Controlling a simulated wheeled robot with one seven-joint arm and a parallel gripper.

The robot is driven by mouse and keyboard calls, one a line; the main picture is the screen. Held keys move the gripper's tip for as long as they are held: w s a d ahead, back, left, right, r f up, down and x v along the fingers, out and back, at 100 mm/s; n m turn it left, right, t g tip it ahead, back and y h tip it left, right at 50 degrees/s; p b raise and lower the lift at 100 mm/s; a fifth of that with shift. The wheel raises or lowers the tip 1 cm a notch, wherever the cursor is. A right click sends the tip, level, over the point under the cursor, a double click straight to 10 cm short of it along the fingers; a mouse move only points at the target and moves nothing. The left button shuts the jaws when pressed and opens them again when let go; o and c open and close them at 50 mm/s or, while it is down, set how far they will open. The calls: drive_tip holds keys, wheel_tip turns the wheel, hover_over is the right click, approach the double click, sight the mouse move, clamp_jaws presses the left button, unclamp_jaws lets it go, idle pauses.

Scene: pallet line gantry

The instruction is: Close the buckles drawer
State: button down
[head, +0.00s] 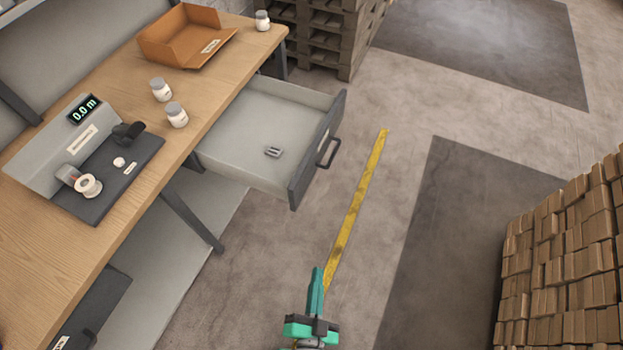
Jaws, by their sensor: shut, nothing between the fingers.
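The buckles drawer (223,151) is pulled well out from under the wooden workbench (60,226). It has light grey insides, a dark grey front (316,156) and a dark bar handle (329,151) on that front. A small grey buckle (273,152) lies on its floor. My gripper (317,272), green and black, is at the bottom middle of the head view. It is shut and empty, over the floor, and apart from the drawer front and handle.
On the bench are an orange-brown open box (183,38), several white-and-grey jars (177,115) and a grey device with a display (55,146). Wooden pallets (317,35) stand behind the drawer. Stacked brown blocks (565,260) stand at the right. The floor before the drawer is clear.

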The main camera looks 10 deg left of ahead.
drive_tip(key=w+a+f+m, duration=0.1)
drive_tip(key=w+m, duration=0.3)
drive_tip(key=w, duration=0.7)
drive_tip(key=w+a+f+m+t, duration=0.1)
drive_tip(key=w+f+m, duration=0.3)
drive_tip(key=w, duration=0.7)
drive_tip(key=w+a+f+m+h, duration=0.1)
drive_tip(key=w+a+f+m, duration=0.2)
drive_tip(key=w, duration=0.9)
drive_tip(key=shift+f+m+t, duration=0.15)
drive_tip(key=shift+m+t, duration=0.15)
drive_tip(key=shift+m, duration=0.2)
drive_tip(key=shift+w, duration=0.2)
